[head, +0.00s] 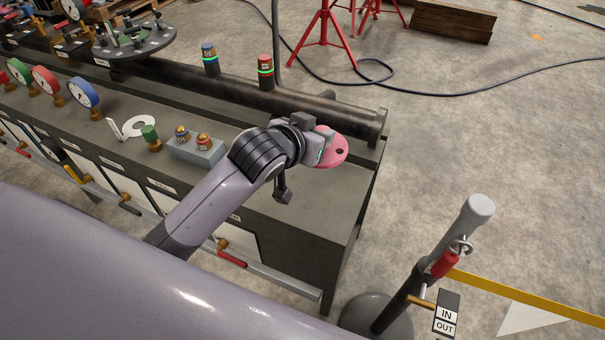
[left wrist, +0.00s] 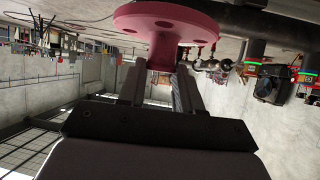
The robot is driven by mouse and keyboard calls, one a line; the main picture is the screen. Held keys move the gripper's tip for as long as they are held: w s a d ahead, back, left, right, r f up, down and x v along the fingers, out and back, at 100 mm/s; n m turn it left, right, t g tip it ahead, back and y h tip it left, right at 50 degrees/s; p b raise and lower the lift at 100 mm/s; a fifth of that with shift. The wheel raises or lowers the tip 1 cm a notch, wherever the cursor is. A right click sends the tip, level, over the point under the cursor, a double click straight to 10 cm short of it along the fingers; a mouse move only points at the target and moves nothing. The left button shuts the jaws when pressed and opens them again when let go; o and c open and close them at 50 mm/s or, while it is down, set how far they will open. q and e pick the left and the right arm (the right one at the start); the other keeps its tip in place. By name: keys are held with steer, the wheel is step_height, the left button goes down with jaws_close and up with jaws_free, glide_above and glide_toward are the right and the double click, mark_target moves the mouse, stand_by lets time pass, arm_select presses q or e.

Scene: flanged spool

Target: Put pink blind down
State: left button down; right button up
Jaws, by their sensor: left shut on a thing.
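The pink blind (head: 331,147) is a round pink flange disc with holes. In the head view it shows at the tip of my left gripper (head: 317,148), over the right end of the dark workbench (head: 330,205). In the left wrist view the pink blind (left wrist: 165,22) shows its flange and a narrower neck, with the fingers of my left gripper (left wrist: 160,78) shut on the neck. From these views I cannot tell whether the blind touches the bench top. My right gripper is not in view.
A long dark pipe (head: 235,90) with a flanged end runs along the back of the bench. A grey block with two fittings (head: 196,150) and a white ring (head: 139,126) lie left of my arm. A barrier post (head: 440,255) stands at the lower right. Bare bench top lies around the gripper.

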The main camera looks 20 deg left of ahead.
arm_select(q)
steer(key=shift+f+b, duration=1.15)
steer(key=shift+f, duration=7.25)
steer(key=shift+f, duration=0.1)
steer(key=shift+f, duration=0.15)
steer(key=c, duration=0.8)
jaws_free()
steer(key=shift+f, duration=0.1)
steer(key=shift+o, duration=0.2)
